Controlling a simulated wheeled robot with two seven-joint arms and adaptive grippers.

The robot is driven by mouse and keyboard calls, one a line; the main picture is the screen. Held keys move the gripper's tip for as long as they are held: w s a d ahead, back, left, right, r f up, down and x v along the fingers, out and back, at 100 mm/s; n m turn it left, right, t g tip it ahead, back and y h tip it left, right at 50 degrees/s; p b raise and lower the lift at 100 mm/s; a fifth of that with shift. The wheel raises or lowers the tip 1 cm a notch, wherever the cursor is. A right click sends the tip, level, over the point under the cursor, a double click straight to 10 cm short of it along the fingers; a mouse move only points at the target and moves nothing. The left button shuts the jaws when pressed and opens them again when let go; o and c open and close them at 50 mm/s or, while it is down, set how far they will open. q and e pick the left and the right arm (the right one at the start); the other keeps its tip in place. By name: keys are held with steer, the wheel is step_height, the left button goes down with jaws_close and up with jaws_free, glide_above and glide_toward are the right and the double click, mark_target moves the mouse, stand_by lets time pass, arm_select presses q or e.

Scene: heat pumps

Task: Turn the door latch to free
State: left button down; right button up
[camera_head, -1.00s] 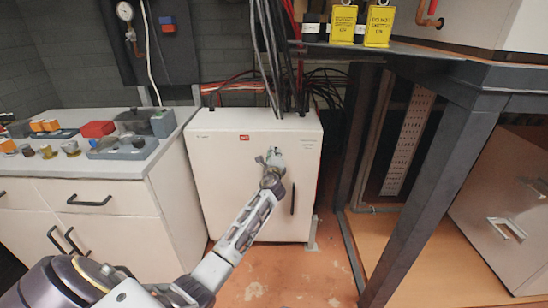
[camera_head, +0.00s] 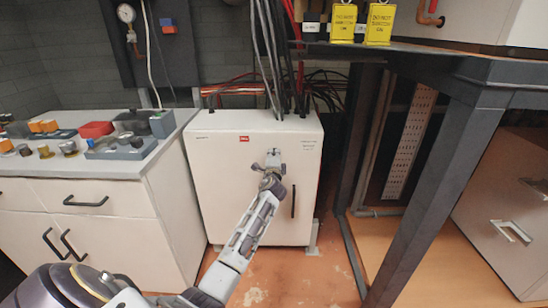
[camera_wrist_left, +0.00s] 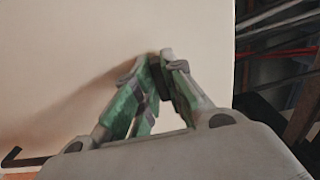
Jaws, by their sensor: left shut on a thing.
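A white cabinet (camera_head: 225,165) stands on the floor in the middle of the head view, its front door closed. My left gripper (camera_head: 273,160) is at the upper right part of the door. In the left wrist view my left gripper (camera_wrist_left: 160,75) has its green-padded fingers drawn together against the door face, shut on a small dark piece that I take to be the door latch (camera_wrist_left: 154,76). The fingers hide most of it, so its angle cannot be told. A dark vertical handle (camera_head: 293,201) is on the door, right of and below the gripper. My right gripper is not in view.
A counter (camera_head: 172,137) with drawers and small parts stands left of the cabinet. A dark metal table frame (camera_head: 437,175) stands at the right. Cables (camera_head: 270,60) hang down to the cabinet top. Bare floor (camera_head: 285,280) lies in front.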

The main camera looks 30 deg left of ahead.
arm_select(q)
steer(key=c, duration=1.5)
jaws_free()
steer(key=shift+s, duration=0.1)
steer(key=v, duration=1.2)
steer(key=shift+f, duration=0.1)
